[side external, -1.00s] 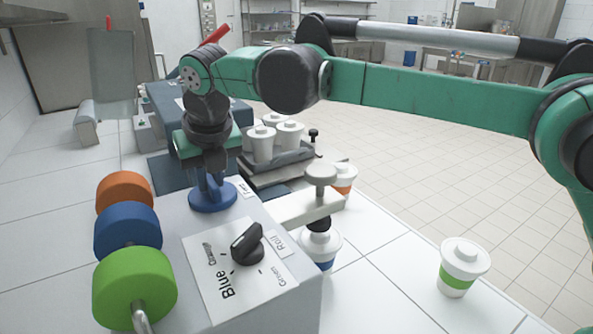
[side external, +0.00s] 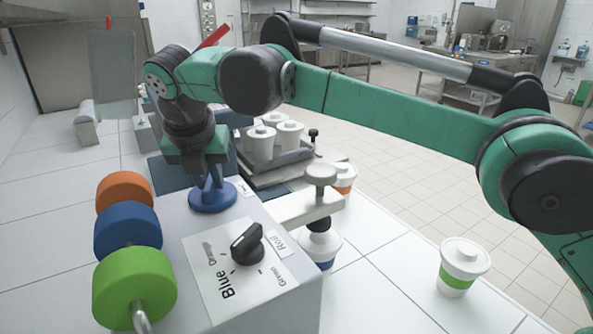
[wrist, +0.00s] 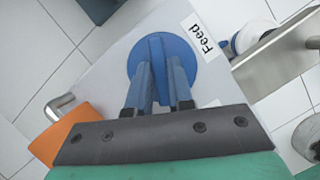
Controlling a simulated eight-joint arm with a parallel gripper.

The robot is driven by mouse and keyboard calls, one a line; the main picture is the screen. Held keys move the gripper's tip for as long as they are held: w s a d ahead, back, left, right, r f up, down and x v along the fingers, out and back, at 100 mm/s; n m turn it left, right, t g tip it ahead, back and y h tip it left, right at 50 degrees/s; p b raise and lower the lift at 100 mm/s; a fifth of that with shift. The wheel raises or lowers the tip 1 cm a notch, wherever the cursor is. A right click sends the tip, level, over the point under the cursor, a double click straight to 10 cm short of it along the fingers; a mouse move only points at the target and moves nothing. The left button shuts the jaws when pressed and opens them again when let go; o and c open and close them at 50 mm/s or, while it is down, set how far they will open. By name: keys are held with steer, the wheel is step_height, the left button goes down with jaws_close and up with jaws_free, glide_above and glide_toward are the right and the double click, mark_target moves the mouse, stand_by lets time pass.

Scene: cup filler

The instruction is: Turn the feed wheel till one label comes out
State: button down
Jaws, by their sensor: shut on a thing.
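The blue feed wheel (side external: 213,198) lies flat on top of the grey labeller box, and the "Feed" label (wrist: 201,34) is beside it in the wrist view. My gripper (side external: 208,176) points down at the wheel and is shut on its raised grip bar; the wheel also shows between the fingers in the wrist view (wrist: 185,52). The selector knob (side external: 247,243) stands on a white plate with Blue, Green and Orange marks. A white cup with a blue band (side external: 318,248) sits under the applicator arm (side external: 305,208). I see no label out clearly.
Orange (side external: 124,190), blue (side external: 127,230) and green (side external: 134,287) rolls stand along the box's left side. A green-banded cup (side external: 461,268) stands at the right. A tray (side external: 280,167) with several white cups is behind. An orange-banded cup (side external: 344,180) stands near it.

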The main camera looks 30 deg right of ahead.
steer(key=shift+m+h, duration=0.4)
steer(key=shift+m, duration=0.6)
steer(key=c, duration=0.8)
jaws_free()
